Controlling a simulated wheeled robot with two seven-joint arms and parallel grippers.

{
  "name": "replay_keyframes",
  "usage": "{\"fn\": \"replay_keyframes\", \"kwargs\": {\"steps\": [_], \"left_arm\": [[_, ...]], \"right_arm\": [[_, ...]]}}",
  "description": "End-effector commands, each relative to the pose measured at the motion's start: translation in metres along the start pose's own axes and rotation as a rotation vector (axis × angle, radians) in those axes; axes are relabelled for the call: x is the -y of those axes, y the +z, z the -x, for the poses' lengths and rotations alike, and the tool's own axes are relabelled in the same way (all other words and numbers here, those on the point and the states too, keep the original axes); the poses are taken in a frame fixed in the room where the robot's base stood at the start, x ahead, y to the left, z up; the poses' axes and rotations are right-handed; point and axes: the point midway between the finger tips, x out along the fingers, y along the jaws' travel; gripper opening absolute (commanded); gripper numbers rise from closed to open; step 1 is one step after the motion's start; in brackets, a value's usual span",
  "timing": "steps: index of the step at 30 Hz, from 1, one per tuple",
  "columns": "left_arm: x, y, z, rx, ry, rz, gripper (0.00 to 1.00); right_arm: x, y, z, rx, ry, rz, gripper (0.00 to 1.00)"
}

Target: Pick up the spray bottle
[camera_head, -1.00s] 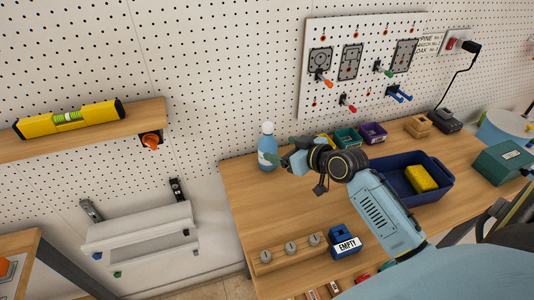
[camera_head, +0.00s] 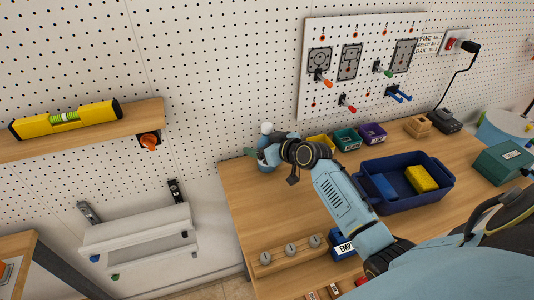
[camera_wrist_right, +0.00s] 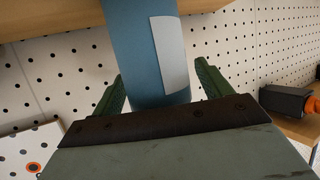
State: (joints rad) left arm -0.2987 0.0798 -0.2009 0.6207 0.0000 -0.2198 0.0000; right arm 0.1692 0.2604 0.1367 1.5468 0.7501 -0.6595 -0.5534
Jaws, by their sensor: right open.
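The spray bottle (camera_head: 266,130) is blue with a white top and stands at the left back corner of the workbench. In the head view my right gripper (camera_head: 259,156) is at the bottle and covers much of its lower part. In the right wrist view the blue bottle (camera_wrist_right: 152,50) with a pale label lies between the two green fingers of my right gripper (camera_wrist_right: 160,95). The fingers are open, one on either side of the bottle. My left gripper is not in view.
A dark blue bin (camera_head: 440,192) with a yellow sponge (camera_head: 421,178) stands right of my right arm. Small yellow, teal and purple bins (camera_head: 372,134) line the back. A wooden block with knobs (camera_head: 290,252) lies at the front. Pegboard (camera_head: 230,70) rises behind.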

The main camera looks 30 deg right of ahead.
Motion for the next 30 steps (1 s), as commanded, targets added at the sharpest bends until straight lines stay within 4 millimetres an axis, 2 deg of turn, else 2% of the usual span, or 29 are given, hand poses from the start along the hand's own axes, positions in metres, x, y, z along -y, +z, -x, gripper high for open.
{"fn": "replay_keyframes", "kwargs": {"steps": [3,15,25,30], "left_arm": [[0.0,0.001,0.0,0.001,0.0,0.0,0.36],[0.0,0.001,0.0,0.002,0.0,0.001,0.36],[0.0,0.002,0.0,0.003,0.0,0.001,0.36],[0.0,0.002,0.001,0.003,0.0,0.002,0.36]], "right_arm": [[0.0,0.0,0.0,0.0,0.0,0.0,0.77],[0.0,0.0,0.001,0.0,0.0,0.0,0.25],[0.0,-0.003,0.002,-0.003,0.001,0.002,0.23],[0.001,-0.012,0.009,-0.005,0.0,0.004,0.23]]}}
